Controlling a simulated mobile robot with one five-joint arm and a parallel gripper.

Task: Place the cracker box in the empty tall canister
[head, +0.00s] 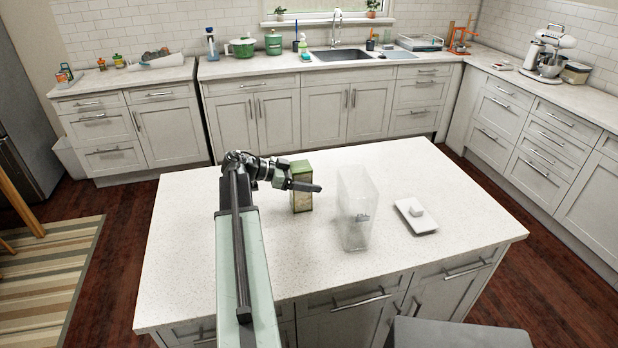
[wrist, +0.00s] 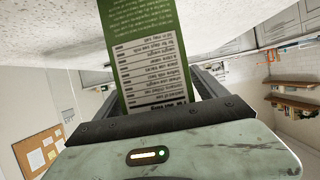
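The cracker box (head: 302,202), green with a pale lower part, is upright at the island's middle; I cannot tell whether its base touches the top. My gripper (head: 304,186) reaches it from the left, with a dark finger across its front. In the wrist view the box (wrist: 150,50) shows its printed panel between my gripper's fingers (wrist: 155,95). Whether they press on it is not clear. The tall clear canister (head: 355,215) stands open and looks empty, right of the box and nearer the front edge.
A white lid-like square piece with a knob (head: 417,222) lies right of the canister. The island top (head: 190,260) is otherwise mostly clear. Counters along the back (head: 230,68) and right hold a sink, a green pot, a mixer and other kitchen items.

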